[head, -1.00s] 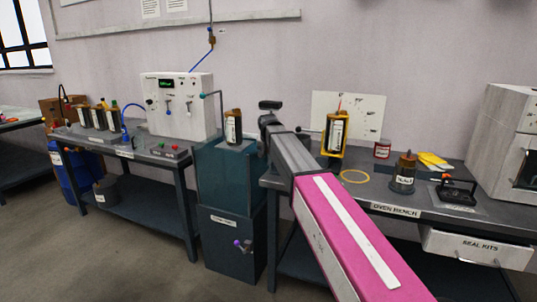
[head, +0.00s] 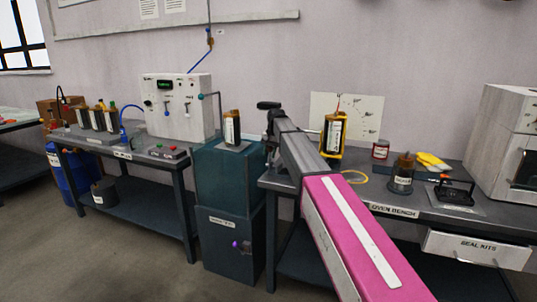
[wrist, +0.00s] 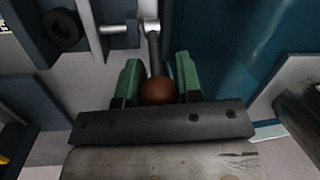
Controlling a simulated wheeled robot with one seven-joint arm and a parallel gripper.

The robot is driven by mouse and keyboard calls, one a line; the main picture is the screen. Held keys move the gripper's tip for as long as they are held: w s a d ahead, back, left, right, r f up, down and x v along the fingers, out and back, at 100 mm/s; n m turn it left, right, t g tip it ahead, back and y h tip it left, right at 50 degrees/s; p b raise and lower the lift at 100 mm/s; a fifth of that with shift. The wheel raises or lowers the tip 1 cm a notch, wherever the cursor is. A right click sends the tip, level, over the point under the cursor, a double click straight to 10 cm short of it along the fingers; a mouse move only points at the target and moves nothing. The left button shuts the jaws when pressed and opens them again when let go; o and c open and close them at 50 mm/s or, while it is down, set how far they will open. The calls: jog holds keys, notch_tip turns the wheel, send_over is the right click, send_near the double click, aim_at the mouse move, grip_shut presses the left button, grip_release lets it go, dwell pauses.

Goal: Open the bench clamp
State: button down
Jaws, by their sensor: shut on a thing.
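In the wrist view, my gripper (wrist: 157,78) has its green fingers on either side of a round brown knob (wrist: 158,92) and is shut on it. The knob sits at the end of a grey metal lever (wrist: 153,48). The lever runs up to a ring-shaped joint (wrist: 151,27) with a short bright rod beside it. I take this lever to be the bench clamp's handle. In the head view, my arm's far end hangs by the left end of the oven bench, and the knob cannot be made out there.
A teal cabinet (head: 222,185) with a dark bottle (head: 232,127) on top stands just left of my arm's end. The oven bench (head: 440,212) holds a yellow-framed cartridge (head: 333,134), a dark jar (head: 402,174) and a red tin (head: 380,149). A white pump tester (head: 178,105) stands farther left.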

jog(key=shift+w+d+f+g+y, duration=0.15)
jog(key=shift+w+g, duration=0.1)
jog(key=shift+g, duration=0.15)
jog(key=shift+w+f+g+y, duration=0.1)
jog(key=shift+w+g+y, duration=0.1)
jog(key=shift+g, duration=0.2)
jog(key=c, duration=0.8)
grip_release()
jog(key=shift+r, duration=0.1)
jog(key=v, duration=1)
jog(key=shift+w+d+r, duration=0.1)
jog(key=shift+r, duration=0.25)
